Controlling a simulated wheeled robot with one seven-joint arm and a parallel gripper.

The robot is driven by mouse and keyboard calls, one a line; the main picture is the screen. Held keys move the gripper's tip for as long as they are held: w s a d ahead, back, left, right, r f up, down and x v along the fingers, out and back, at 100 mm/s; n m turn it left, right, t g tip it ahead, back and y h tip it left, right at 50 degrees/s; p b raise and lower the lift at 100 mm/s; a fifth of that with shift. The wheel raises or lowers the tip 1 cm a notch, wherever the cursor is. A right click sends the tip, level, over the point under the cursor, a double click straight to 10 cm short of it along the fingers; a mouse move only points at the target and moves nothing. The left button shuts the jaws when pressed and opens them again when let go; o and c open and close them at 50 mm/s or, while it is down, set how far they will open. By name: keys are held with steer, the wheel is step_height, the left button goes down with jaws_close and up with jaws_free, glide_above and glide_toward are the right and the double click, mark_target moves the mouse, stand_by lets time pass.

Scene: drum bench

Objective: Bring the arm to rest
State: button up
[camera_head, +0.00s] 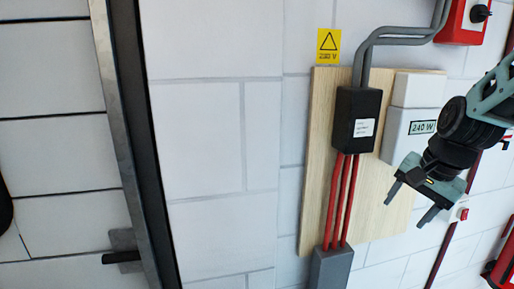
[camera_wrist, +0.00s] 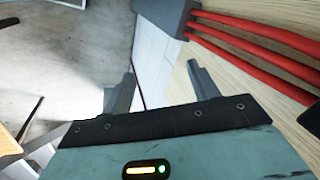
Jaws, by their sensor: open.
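My gripper (camera_head: 410,204) is at the right of the head view, in front of the lower right part of a wooden board on a white wall. Its two fingers are apart, with nothing between them. In the wrist view my gripper (camera_wrist: 160,85) also shows open and empty, with the wall and a grey floor beyond the fingers. My arm reaches in from the right edge of the head view. No object is held.
The wooden board (camera_head: 317,150) carries a black box (camera_head: 357,105), red cables (camera_head: 340,200), a grey box (camera_head: 331,268) and a white box labelled 240 (camera_head: 400,155). A red switch box (camera_head: 460,22) is upper right. A dark door frame (camera_head: 140,130) stands left.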

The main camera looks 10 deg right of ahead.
steer(key=s+a+f+n+g+b, duration=0.1)
steer(key=s+a+f+n+b, duration=0.6)
steer(key=a, duration=0.5)
steer(key=s+a+f+n+g+b, duration=0.2)
steer(key=s+a+f+n+b, duration=0.5)
steer(key=s+a+f+n, duration=0.4)
steer(key=shift+s+a+f+n, duration=0.3)
steer(key=shift+a+n, duration=0.3)
steer(key=shift+a, duration=0.3)
